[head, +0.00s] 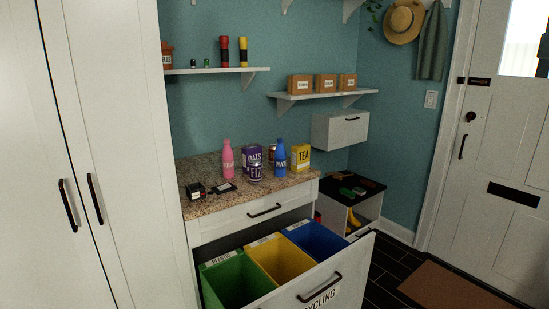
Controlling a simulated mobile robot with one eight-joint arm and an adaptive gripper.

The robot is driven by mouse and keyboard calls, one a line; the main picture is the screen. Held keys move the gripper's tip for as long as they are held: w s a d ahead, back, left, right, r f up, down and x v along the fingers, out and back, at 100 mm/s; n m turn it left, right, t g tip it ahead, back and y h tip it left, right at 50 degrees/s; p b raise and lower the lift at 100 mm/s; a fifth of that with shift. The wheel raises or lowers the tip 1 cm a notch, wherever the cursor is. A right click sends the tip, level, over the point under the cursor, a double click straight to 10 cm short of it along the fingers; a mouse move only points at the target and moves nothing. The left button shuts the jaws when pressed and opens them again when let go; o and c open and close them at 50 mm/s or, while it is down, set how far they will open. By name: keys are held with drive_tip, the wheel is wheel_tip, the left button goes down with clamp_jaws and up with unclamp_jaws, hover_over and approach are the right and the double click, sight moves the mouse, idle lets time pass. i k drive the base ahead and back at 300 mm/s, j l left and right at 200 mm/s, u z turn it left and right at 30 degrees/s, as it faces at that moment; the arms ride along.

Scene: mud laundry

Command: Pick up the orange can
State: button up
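A can with a dark orange-brown side (272,156) stands upright on the granite counter (215,207), partly hidden behind a purple can (255,172) and a purple oats box (252,153). A blue bottle (280,157) stands close on its right. A small orange-red container (167,61) sits at the left end of the upper shelf. The picture is too small to tell whether it is a can. My gripper is not in view.
A pink bottle (228,159) and yellow tea box (300,157) also stand on the counter. Below, a drawer (318,292) is pulled out with green (228,280), yellow and blue bins, jutting over the floor before the counter. Tall cabinet doors (130,150) stand at left.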

sight(272, 149)
drive_tip(key=i+l+z, duration=0.2)
drive_tip(key=z, duration=0.15)
drive_tip(key=i+l+z, duration=0.1)
drive_tip(key=i+z, duration=0.25)
drive_tip(key=i+l+z, duration=0.45)
drive_tip(key=i, duration=0.65)
drive_tip(key=i+z, duration=0.45)
drive_tip(key=i, duration=0.65)
drive_tip(key=i+j+u, duration=0.25)
drive_tip(key=u, duration=0.25)
drive_tip(key=i+u, duration=0.8)
drive_tip(key=u, duration=0.15)
drive_tip(key=i+l+u, duration=0.15)
drive_tip(key=i+u, duration=0.2)
drive_tip(key=u, duration=0.15)
drive_tip(key=i+l+u, duration=0.3)
drive_tip(key=u, duration=0.2)
drive_tip(key=i+j+u, duration=0.15)
drive_tip(key=i+u, duration=0.9)
drive_tip(key=i+l, duration=0.05)
